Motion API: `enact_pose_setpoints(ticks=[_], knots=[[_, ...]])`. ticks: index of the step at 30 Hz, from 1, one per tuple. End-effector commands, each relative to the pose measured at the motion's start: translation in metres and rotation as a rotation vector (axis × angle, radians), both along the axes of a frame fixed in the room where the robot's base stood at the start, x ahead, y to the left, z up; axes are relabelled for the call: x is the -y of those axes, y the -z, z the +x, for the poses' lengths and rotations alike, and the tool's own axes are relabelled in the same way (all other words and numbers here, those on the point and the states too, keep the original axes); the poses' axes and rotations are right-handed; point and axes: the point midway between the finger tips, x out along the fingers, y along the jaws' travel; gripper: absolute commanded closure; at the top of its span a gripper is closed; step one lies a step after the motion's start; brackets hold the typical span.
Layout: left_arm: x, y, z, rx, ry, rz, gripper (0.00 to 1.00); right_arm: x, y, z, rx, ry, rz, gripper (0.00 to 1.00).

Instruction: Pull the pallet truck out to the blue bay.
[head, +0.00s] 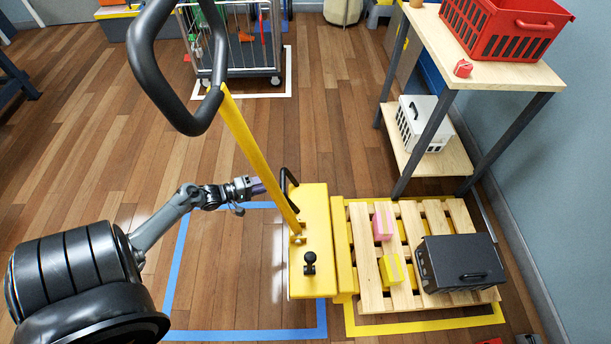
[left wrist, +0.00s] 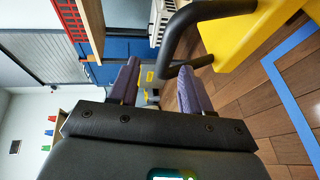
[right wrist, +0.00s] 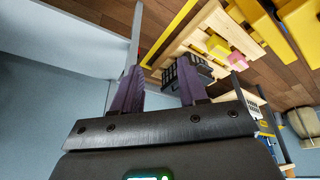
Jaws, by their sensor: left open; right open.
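The yellow pallet truck (head: 315,225) stands with its forks toward a wooden pallet (head: 375,296). Its yellow tiller (head: 255,150) leans up to a black loop handle (head: 143,55). A black grab bar (head: 285,190) rises from the body's left edge. The blue-taped bay (head: 176,262) lies left of the truck; the body overlaps its right side. My left gripper (head: 262,187) is open beside the grab bar. In the left wrist view, the bar (left wrist: 190,28) runs across just ahead of the open fingers (left wrist: 160,85). My right gripper (right wrist: 160,90) is open and empty, outside the head view.
The pallet carries a black crate (head: 455,266), a pink box (head: 383,222) and a yellow box (head: 391,269). Yellow tape (head: 425,326) borders it. A shelf (head: 490,72) with a red basket (head: 505,28) stands behind. A wire cart (head: 238,45) stands at the back. The bay's floor is clear.

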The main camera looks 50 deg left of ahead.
Motion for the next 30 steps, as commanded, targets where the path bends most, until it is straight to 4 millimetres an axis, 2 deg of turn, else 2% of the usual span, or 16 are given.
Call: enact_pose_setpoints(ticks=[8,18,24,30], knots=[[0.004,0.009,0.029,0.004,-0.002,0.002,0.52,-0.002,0.030,-0.018,-0.049,-0.006,0.002,0.57],[0.013,0.018,0.080,0.003,-0.002,0.004,0.52,-0.003,0.053,-0.010,-0.029,-0.001,0.006,0.57],[0.016,0.020,0.097,0.000,-0.001,0.004,0.52,-0.003,0.062,-0.010,-0.031,0.002,0.010,0.57],[0.017,0.020,0.102,-0.001,-0.003,0.004,0.52,-0.003,0.065,-0.012,-0.036,0.003,0.011,0.57]])
